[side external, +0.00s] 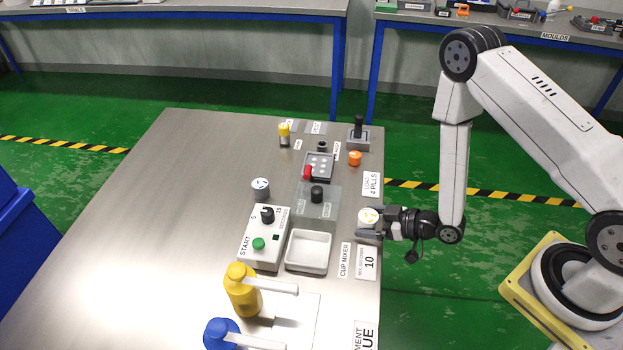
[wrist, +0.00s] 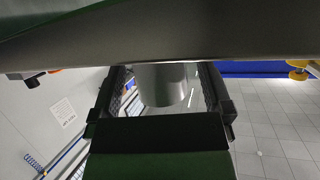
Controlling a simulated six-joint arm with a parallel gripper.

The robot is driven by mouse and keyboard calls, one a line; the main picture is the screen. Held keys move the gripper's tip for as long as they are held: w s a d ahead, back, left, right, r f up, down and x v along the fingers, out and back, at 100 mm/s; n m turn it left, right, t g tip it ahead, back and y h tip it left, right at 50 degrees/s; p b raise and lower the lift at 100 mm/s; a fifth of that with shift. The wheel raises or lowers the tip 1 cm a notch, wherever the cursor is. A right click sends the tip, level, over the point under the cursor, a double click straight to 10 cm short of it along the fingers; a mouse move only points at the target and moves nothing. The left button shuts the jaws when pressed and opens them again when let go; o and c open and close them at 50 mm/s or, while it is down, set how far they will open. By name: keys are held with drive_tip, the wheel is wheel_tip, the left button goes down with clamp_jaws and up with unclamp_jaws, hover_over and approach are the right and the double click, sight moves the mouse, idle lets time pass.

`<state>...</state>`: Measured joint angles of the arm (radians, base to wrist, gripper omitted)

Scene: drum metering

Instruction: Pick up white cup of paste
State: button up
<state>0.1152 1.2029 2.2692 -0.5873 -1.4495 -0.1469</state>
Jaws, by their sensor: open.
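In the wrist view, a plain cylindrical cup (wrist: 165,85) shows between the two dark fingers. My gripper (side external: 366,224) is open and reaches in from the right, level, with one finger on each side of this cup. It also shows in the wrist view (wrist: 163,95). I cannot tell whether either finger touches the cup.
A mixer box with a black knob and green button (side external: 264,238) and an empty white tray (side external: 308,251) lie left of my gripper. Yellow (side external: 241,290) and blue (side external: 219,334) pump bottles stand in front. An orange pot (side external: 354,158) is behind. The table's left side is clear.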

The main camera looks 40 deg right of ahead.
sight(369, 216)
drive_tip(key=shift+w+a+f, duration=0.15)
drive_tip(key=shift+w, duration=0.05)
idle(0.4)
drive_tip(key=c, duration=1.3)
drive_tip(key=shift+r, duration=0.2)
drive_tip(key=shift+r, duration=4.85)
drive_tip(key=shift+w, duration=0.1)
